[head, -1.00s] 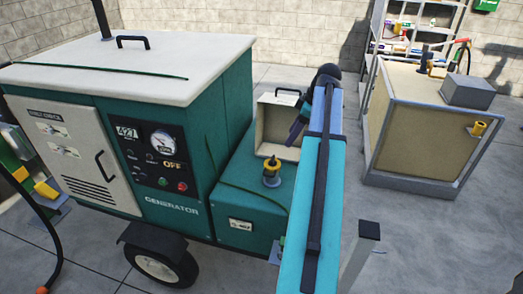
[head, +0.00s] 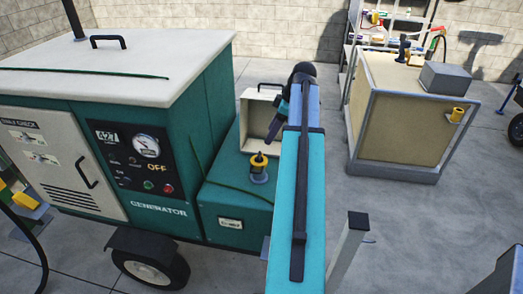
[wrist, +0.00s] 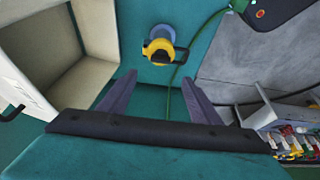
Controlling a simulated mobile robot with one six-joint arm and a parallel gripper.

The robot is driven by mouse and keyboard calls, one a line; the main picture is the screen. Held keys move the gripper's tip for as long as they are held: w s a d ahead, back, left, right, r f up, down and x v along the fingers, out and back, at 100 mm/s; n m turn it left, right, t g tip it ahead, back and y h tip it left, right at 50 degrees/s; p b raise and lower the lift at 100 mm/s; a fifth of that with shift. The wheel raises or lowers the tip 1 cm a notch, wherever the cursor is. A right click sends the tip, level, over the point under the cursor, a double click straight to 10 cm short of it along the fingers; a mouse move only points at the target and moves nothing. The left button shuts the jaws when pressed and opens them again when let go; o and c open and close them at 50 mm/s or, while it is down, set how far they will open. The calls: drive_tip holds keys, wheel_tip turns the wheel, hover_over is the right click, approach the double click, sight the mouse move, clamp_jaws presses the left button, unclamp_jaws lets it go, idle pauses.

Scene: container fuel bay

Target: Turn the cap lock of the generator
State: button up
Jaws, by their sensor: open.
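The teal generator (head: 158,190) stands at the left in the head view, its panel reading OFF. Its yellow cap lock (head: 259,166) sits upright on the low teal tank section beside the main housing. In the wrist view the cap lock (wrist: 160,46) is a yellow ring with a dark handle across it. My gripper (wrist: 158,77) is open and empty, its two fingers apart and pointing toward the cap, which lies beyond the fingertips and not between them. In the head view my gripper (head: 275,122) is above and right of the cap, partly hidden by my arm.
An open cream box (head: 257,98) stands behind the cap; it also shows at left in the wrist view (wrist: 88,45). A green cable (head: 215,190) runs over the tank section. A tan framed tank (head: 400,115) stands at the right. A grey post (head: 350,240) rises near my arm.

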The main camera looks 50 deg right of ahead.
sight(259, 154)
drive_tip(key=shift+p+x, duration=1.5)
drive_tip(key=shift+x, duration=4.4)
